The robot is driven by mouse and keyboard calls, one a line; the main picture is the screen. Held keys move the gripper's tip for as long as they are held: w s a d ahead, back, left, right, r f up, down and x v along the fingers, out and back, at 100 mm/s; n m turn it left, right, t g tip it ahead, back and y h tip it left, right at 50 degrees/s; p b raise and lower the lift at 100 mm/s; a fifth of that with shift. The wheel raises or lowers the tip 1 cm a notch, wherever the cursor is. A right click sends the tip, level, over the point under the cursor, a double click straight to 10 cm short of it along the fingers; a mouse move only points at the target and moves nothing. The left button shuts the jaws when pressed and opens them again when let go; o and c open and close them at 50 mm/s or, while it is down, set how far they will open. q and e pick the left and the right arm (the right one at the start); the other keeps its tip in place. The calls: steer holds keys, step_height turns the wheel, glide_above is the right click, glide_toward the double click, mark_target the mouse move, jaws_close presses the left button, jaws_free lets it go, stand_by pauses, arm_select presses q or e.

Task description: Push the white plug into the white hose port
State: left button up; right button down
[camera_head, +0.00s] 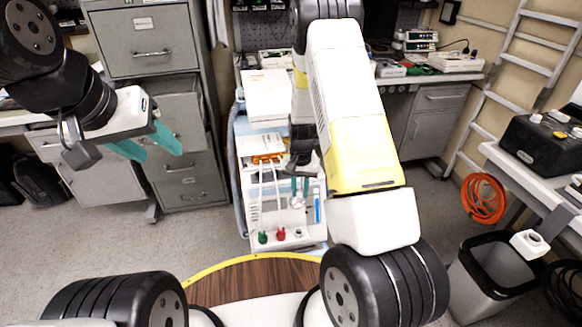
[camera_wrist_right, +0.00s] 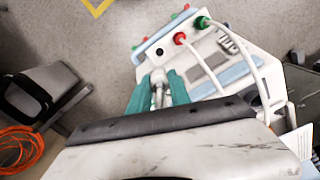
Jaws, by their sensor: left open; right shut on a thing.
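My right gripper (camera_head: 300,186) is shut on the white plug, its teal fingers on either side of it, in front of the pump cart's panel. In the right wrist view the white plug (camera_wrist_right: 158,78) sticks out past the fingers (camera_wrist_right: 158,90). The white hose port (camera_wrist_right: 160,51) shows there as a dark round opening in the white panel, a little beyond the plug tip and apart from it. In the head view the port (camera_head: 298,233) is right of the red connector. My left gripper (camera_head: 153,145) is open and empty, far left of the cart.
A green connector (camera_wrist_right: 202,22) and a red connector (camera_wrist_right: 180,38) with white hoses sit beside the port. A bin (camera_head: 480,285) stands at right.

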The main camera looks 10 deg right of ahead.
step_height(320, 180, down, 16)
steer(key=shift+r, duration=0.25)
stand_by(0.6)
steer(key=shift+f, duration=1.55)
steer(key=c, duration=1.1)
jaws_free()
